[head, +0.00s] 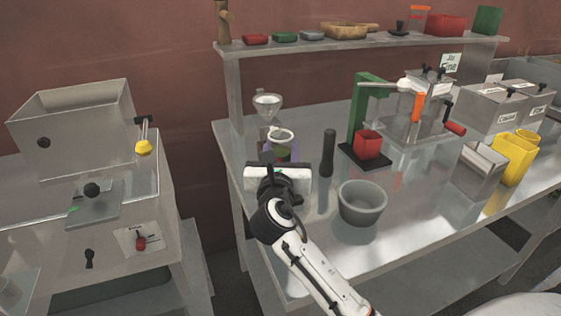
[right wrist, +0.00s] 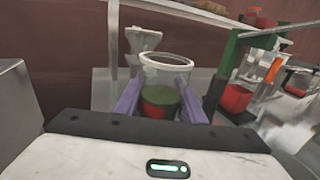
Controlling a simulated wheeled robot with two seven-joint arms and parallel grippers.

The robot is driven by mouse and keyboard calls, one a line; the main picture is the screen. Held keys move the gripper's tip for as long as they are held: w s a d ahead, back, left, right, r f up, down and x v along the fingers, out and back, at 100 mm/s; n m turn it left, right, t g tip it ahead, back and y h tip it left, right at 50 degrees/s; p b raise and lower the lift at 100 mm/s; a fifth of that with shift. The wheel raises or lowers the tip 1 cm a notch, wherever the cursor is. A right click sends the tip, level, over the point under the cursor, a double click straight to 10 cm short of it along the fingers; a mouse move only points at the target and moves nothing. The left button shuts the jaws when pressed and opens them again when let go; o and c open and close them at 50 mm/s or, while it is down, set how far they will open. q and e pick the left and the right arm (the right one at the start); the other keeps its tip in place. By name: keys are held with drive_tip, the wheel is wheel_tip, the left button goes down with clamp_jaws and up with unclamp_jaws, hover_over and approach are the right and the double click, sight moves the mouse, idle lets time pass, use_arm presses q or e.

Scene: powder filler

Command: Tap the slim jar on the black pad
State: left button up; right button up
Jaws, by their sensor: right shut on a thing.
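The slim jar (right wrist: 166,75) is clear glass with a round pale rim and shows green over dark red inside. It stands between the two purple fingers of my right gripper (right wrist: 159,100), which are shut on it. In the head view the jar (head: 281,136) shows just beyond my right gripper (head: 280,152), at the left end of the steel table. Its bottom is hidden behind the gripper, so I cannot tell if it touches anything. I cannot make out a separate black pad there. My left gripper is not in view.
A pale funnel (head: 267,104) stands behind the jar. To the right are a black upright rod (head: 328,153), a grey bowl (head: 362,204) and a green press (head: 362,110) with a red cup (head: 368,146). A shelf (head: 350,47) runs behind above the table.

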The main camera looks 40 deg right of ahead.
drive_tip(key=shift+f+b, duration=0.6)
drive_tip(key=shift+f, duration=0.9)
drive_tip(key=shift+r, duration=0.1)
drive_tip(key=shift+r, duration=0.1)
wheel_tip(320, 180, up, 3)
drive_tip(key=p, duration=0.3)
drive_tip(key=shift+f, duration=0.3)
drive_tip(key=shift+f+b, duration=0.45)
drive_tip(key=shift+f, duration=0.9)
